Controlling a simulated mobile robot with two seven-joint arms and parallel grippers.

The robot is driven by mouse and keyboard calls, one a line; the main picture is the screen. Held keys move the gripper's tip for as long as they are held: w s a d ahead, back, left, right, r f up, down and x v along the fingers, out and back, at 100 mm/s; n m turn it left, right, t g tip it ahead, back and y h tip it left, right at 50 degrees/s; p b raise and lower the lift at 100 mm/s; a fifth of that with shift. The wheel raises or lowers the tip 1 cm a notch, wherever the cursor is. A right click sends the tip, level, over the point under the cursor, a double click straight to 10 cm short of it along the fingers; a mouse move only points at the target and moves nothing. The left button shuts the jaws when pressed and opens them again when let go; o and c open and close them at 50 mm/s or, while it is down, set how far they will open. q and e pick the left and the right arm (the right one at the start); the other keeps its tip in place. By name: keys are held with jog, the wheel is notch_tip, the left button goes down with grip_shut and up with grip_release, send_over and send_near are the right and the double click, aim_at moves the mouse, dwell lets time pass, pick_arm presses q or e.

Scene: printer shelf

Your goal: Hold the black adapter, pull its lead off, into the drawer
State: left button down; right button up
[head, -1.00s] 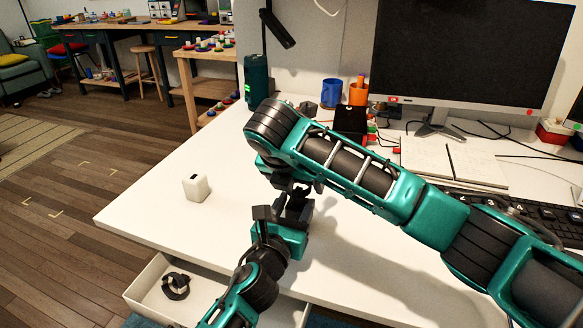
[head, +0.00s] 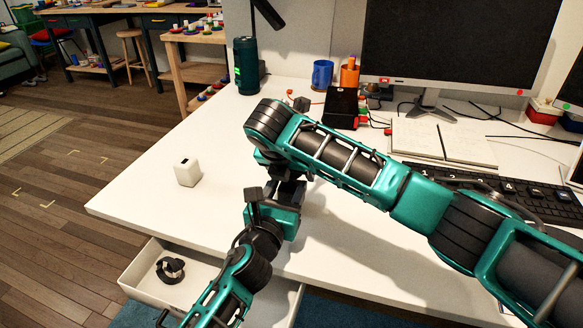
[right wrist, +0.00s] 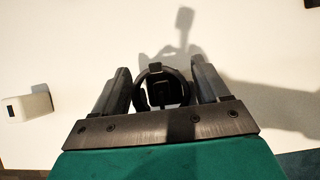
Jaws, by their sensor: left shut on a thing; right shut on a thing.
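My left gripper (head: 288,190) and right gripper (head: 286,174) meet low over the desk, close together. The left is shut, apparently on the black adapter, which I cannot make out among the dark jaws. In the right wrist view, a black ring-shaped coil, apparently the adapter's lead (right wrist: 140,86), sits between the jaws of my right gripper (right wrist: 161,85). Whether lead and adapter are joined is hidden. The open drawer (head: 137,286) is at the lower left, below the desk edge, with another black coil (head: 170,270) in it.
A white charger cube (head: 187,173) stands on the desk, left of the grippers; it shows in the right wrist view (right wrist: 28,104). A black box (head: 341,107), blue mug (head: 322,74), notebook (head: 442,140) and keyboard (head: 500,190) are farther back.

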jog(key=c, duration=0.3)
jog(key=o, duration=0.9)
jog(key=shift+r, duration=0.1)
jog(key=v, duration=1.2)
pick_arm(q)
jog(key=shift+c, duration=1.7)
grip_release()
